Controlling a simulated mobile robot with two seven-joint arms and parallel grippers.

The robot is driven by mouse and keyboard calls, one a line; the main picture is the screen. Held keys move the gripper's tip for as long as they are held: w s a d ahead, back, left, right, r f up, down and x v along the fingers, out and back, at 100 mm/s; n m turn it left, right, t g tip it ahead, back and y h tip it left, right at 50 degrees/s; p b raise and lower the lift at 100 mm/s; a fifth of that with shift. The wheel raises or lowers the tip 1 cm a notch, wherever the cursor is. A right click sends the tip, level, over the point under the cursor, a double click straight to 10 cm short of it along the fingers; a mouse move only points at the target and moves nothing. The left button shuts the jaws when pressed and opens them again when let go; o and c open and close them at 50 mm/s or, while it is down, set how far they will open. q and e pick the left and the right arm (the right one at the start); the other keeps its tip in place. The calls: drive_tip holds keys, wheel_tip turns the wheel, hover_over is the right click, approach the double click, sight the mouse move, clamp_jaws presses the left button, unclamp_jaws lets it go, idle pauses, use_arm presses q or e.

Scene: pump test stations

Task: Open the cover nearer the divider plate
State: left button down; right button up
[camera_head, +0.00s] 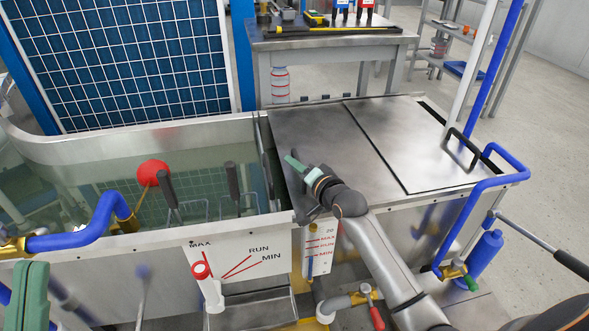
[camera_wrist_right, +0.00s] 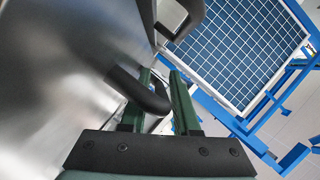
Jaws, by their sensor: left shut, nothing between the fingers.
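The cover nearer the divider plate is the left flat metal cover (camera_head: 315,125), lying closed. The divider plate (camera_head: 266,160) stands at its left edge, beside the open water tank. My right gripper (camera_head: 292,162) is just over this cover near the divider. In the right wrist view its green fingers (camera_wrist_right: 160,95) are apart, with a black bar handle (camera_wrist_right: 138,90) at them. The handle crosses in front of one finger, and its end shows in the gap; I cannot tell whether they touch. My left gripper (camera_head: 33,290) is shut and empty at the lower left.
The right cover (camera_head: 410,135) is also closed and has a black handle (camera_head: 462,148). A blue pipe (camera_head: 500,178) runs at its right edge. Another blue pipe (camera_head: 75,238) and a red ball (camera_head: 153,173) are at the tank. A bench (camera_head: 330,40) stands behind.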

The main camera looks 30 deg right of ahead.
drive_tip(key=shift+w, duration=0.35)
clamp_jaws()
drive_tip(key=shift+f, duration=0.1)
idle(1.2)
